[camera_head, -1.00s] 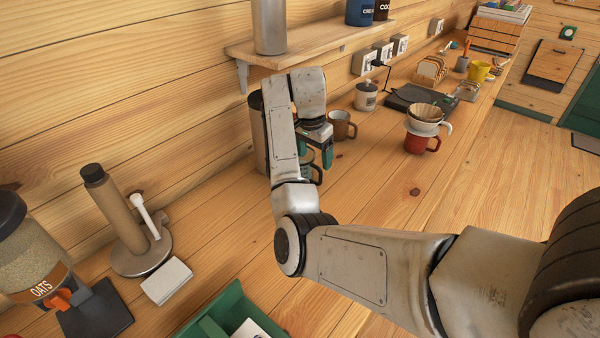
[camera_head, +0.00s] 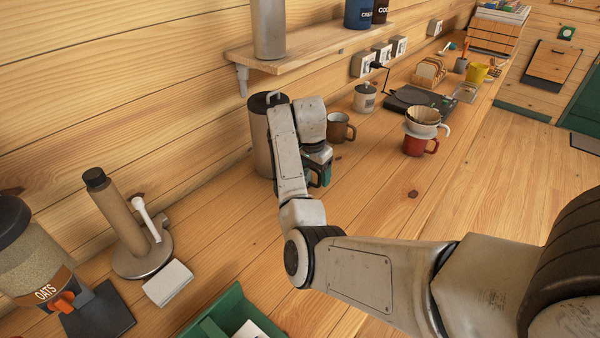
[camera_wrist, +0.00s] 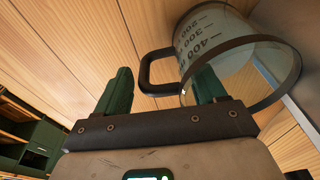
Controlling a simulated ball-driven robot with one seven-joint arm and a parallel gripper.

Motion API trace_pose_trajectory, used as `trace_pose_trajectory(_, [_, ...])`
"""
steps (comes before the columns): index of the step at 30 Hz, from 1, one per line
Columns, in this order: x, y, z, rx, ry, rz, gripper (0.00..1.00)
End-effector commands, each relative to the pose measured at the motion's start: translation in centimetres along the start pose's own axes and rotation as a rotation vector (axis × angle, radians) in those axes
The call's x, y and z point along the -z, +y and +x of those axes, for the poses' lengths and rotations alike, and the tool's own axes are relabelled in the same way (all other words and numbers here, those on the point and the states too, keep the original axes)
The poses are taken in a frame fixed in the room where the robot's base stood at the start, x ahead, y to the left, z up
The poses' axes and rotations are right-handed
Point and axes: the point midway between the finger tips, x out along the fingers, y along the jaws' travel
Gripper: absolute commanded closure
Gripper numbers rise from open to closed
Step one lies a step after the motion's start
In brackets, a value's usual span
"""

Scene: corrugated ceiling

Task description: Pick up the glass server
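The glass server (camera_wrist: 222,40) is a clear vessel with printed volume marks, a dark rim and a black handle (camera_wrist: 146,72). It is at the upper right of the wrist view. My gripper (camera_wrist: 165,74) is open, with two green fingers apart. The handle appears between the fingers, with the right finger overlapping the server's rim area in the picture. I cannot tell whether either finger touches it. In the head view my gripper (camera_head: 318,172) is low over the counter, and my arm largely hides the server there.
A tall dark-lidded canister (camera_head: 262,140) stands close behind my gripper. A brown mug (camera_head: 339,127) is just to the right, and a red mug with a dripper (camera_head: 416,144) is farther right. A shelf (camera_head: 310,45) overhangs the back.

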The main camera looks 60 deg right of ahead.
Motion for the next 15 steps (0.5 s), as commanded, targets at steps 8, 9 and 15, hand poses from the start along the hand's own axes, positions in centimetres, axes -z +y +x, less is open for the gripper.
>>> trace_pose_trajectory(8, [0.00,-0.01,-0.03,0.000,0.000,0.000,0.57])
trace_pose_trajectory(9, [0.00,-0.01,-0.03,0.000,0.000,0.000,0.61])
trace_pose_trajectory(15, [-0.01,0.00,-0.03,0.000,0.000,0.000,0.80])
